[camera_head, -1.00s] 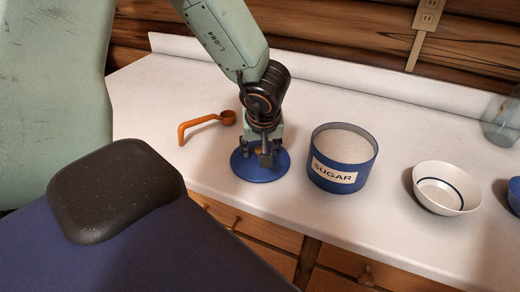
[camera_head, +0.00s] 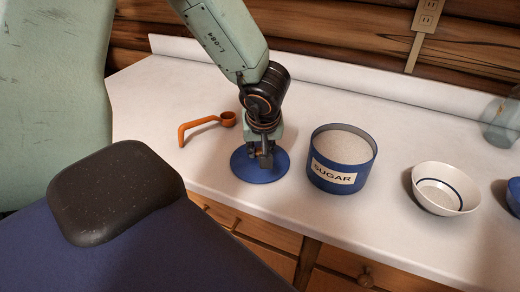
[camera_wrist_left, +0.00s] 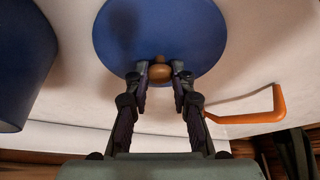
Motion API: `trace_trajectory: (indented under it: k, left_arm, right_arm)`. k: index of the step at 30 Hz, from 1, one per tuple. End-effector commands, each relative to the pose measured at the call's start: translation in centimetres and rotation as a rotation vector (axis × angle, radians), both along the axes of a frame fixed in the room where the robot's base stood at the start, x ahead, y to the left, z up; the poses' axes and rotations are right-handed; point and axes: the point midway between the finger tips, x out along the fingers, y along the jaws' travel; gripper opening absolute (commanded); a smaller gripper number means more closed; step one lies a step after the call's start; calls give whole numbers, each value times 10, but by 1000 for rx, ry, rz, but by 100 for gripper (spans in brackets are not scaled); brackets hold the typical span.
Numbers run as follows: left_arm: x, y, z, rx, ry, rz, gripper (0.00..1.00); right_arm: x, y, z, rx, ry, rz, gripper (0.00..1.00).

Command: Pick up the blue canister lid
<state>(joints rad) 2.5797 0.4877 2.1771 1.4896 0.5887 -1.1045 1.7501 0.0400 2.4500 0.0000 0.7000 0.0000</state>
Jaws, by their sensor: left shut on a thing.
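The blue canister lid (camera_head: 246,169) is a round disc with a small wooden knob. It lies on the white counter, left of the open blue sugar canister (camera_head: 334,177). It also shows in the left wrist view (camera_wrist_left: 125,35), with its knob (camera_wrist_left: 160,72) between the fingers. My left gripper (camera_head: 262,160) points down over the lid and is shut on the knob; it also shows in the left wrist view (camera_wrist_left: 161,75). The lid appears to rest on the counter; any small gap beneath it cannot be told. My right gripper is not in view.
An orange scoop (camera_head: 199,124) lies left of the lid. A white bowl with a blue line (camera_head: 444,188) stands right of the canister, with part of a blue item (camera_head: 515,195) and a glass jar (camera_head: 502,124) at the right edge. The counter's front edge is close to the lid.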

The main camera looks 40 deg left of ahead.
Motion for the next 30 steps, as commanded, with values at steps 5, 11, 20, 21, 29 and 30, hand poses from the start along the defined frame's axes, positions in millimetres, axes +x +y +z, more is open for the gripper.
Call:
trace_trajectory:
  k: [5, 11, 20, 21, 29, 30]
  left_arm:
    - [0, 0, 14, 0, -2, 1, 0]
    - [0, 0, 51, 0, -3, 1, 0]
    - [0, 0, 93, 0, -1, 2, 0]
    - [0, 0, 96, 0, -1, 1, 0]
    - [-1, 0, 97, -1, 1, 0, 0]
    - [-2, 0, 95, -1, 1, 0, 0]
  right_arm:
    - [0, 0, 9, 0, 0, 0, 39]
    - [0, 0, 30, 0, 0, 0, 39]
    - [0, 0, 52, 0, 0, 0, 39]
    - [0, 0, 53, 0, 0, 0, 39]
    - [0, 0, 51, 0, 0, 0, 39]
    - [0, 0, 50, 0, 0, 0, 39]
